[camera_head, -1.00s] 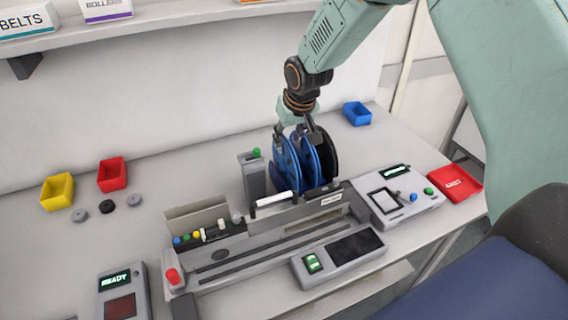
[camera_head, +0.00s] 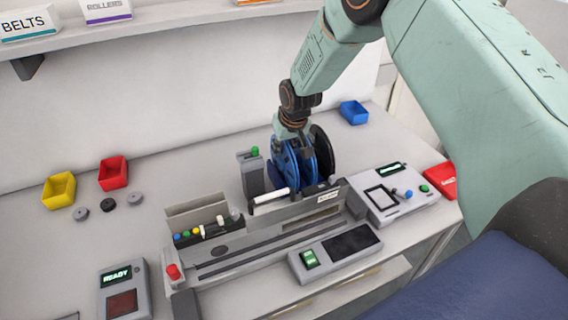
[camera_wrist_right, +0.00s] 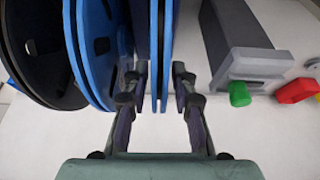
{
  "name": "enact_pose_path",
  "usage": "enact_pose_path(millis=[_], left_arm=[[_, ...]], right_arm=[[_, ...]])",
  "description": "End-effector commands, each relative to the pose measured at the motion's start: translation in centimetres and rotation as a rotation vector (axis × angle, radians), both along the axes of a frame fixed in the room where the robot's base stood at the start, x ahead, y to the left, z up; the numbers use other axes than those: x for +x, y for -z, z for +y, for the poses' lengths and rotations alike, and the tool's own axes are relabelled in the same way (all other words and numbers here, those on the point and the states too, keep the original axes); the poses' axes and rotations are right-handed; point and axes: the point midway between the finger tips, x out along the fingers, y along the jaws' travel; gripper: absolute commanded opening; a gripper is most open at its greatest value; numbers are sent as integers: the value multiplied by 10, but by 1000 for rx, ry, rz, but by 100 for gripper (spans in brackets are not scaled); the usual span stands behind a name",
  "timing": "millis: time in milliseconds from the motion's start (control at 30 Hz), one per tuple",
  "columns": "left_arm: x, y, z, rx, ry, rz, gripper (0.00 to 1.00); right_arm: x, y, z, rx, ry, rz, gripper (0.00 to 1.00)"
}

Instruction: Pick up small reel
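Several reels stand upright side by side behind the grey feeder unit. A blue reel (camera_head: 284,166) is at the left, another blue reel (camera_head: 309,161) is beside it, and a black reel (camera_head: 324,151) is at the right. My right gripper (camera_head: 294,143) is over the left part of the row, its tips partly hidden. In the right wrist view, the fingers of my right gripper (camera_wrist_right: 160,84) are apart, one on each side of a thin blue reel (camera_wrist_right: 160,45) seen edge-on. Narrow gaps seem to show beside it. My left gripper is out of view.
A grey post with a green button (camera_head: 254,170) stands close left of the reels. The grey feeder unit (camera_head: 250,235) is in front, with a control box (camera_head: 396,199) to the right. A blue bin (camera_head: 353,112) stands behind right.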

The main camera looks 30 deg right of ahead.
Motion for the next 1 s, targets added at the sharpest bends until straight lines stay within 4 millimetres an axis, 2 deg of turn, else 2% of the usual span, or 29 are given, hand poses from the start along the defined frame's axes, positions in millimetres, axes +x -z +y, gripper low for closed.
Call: enact_pose_path(millis=[33, 267, 833, 1000], left_arm=[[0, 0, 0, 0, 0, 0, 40], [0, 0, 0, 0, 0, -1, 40], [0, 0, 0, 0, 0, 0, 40], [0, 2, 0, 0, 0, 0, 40]], right_arm=[[0, 0, 0, 0, 0, 0, 19], [0, 0, 0, 0, 0, 0, 0], [0, -1, 0, 0, 0, -1, 0], [1, -17, 0, -1, -1, -4, 0]])
